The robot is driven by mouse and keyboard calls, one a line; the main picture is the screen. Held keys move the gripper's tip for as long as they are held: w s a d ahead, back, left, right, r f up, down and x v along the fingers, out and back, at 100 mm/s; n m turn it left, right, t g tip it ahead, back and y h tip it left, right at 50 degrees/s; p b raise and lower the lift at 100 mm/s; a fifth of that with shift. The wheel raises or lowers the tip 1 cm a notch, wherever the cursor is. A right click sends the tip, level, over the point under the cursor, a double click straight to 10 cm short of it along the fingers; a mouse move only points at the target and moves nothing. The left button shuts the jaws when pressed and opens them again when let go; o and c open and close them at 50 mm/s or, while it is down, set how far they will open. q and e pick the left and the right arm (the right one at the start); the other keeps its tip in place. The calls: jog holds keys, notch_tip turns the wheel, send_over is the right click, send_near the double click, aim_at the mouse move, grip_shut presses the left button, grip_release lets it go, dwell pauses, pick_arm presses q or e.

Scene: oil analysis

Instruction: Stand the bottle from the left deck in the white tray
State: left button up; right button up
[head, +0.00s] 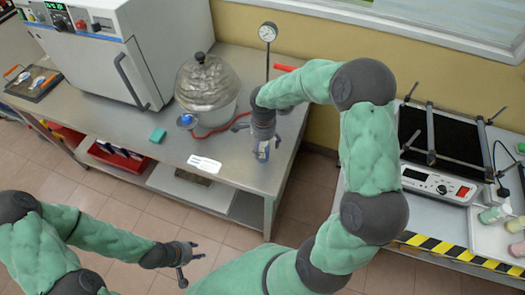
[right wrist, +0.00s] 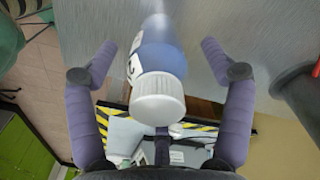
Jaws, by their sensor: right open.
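The bottle (right wrist: 160,68), translucent blue with a white cap and a pale label, is on the grey metal left deck (head: 228,160). In the head view the bottle (head: 262,152) shows near the deck's front right corner, partly hidden by my right gripper (head: 262,128). My right gripper (right wrist: 160,50) is open, with one finger on each side of the bottle and visible gaps between. My left gripper (head: 190,264) is open and empty over the floor in front of the deck. A white tray-like surface (head: 487,240) with bottles is at the right edge, partly cut off.
A glass vessel (head: 205,90) with a red tube stands left of my right gripper, near a gauge (head: 267,33) on a rod. A white oven (head: 95,50) is further left. A black-topped hotplate device (head: 440,150) stands on the right bench, which has a striped front edge (head: 450,250).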

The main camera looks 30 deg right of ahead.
jog(key=shift+r, duration=0.1)
jog(key=c, duration=1.5)
jog(key=shift+c, duration=0.2)
jog(key=shift+r, duration=0.15)
jog(key=shift+w+r, duration=0.1)
jog(key=shift+r, duration=0.5)
jog(key=s+a+r+p, duration=0.3)
jog(key=s+a+r, duration=0.1)
jog(key=s+r, duration=0.7)
jog(key=shift+s+r, duration=0.25)
jog(key=shift+s, duration=1.05)
